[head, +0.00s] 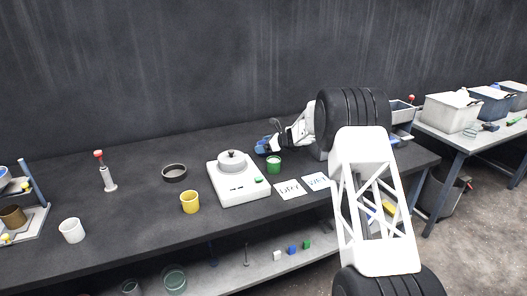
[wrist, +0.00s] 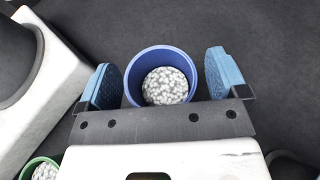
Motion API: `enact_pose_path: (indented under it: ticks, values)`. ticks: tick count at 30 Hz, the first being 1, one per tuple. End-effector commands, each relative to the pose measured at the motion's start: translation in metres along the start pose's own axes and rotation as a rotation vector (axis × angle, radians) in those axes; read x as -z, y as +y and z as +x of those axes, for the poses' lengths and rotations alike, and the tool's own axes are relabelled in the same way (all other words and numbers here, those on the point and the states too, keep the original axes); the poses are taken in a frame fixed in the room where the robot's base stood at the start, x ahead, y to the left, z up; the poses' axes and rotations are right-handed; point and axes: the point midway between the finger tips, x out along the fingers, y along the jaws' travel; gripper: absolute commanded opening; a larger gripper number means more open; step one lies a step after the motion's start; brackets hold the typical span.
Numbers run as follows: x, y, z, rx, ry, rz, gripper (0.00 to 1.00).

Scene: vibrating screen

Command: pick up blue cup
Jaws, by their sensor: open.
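The blue cup (wrist: 160,56) stands between the two blue finger pads of my gripper (wrist: 163,76) in the wrist view. It is seen from above and holds pale speckled granules. My gripper is open, with a gap between each pad and the cup, wider on the right. In the head view my gripper (head: 276,142) is over the table behind the green cup. A small blue patch shows at the gripper there, and I cannot tell cup from finger pads in it.
A green cup (head: 273,165) stands close in front of my gripper, right of the white shaker machine (head: 239,189). A yellow cup (head: 190,203), white cup (head: 72,230) and dark round sieve (head: 174,173) stand farther left. Two lettered cards, one the "DRY" card (head: 291,190), lie in front.

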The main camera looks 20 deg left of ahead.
Motion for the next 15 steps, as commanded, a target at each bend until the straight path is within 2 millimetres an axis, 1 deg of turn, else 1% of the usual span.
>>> enact_pose_path:
  ticks: [15]
  values:
    - [0.0003,-0.0001,0.0000,0.000,0.000,0.000,0.92]
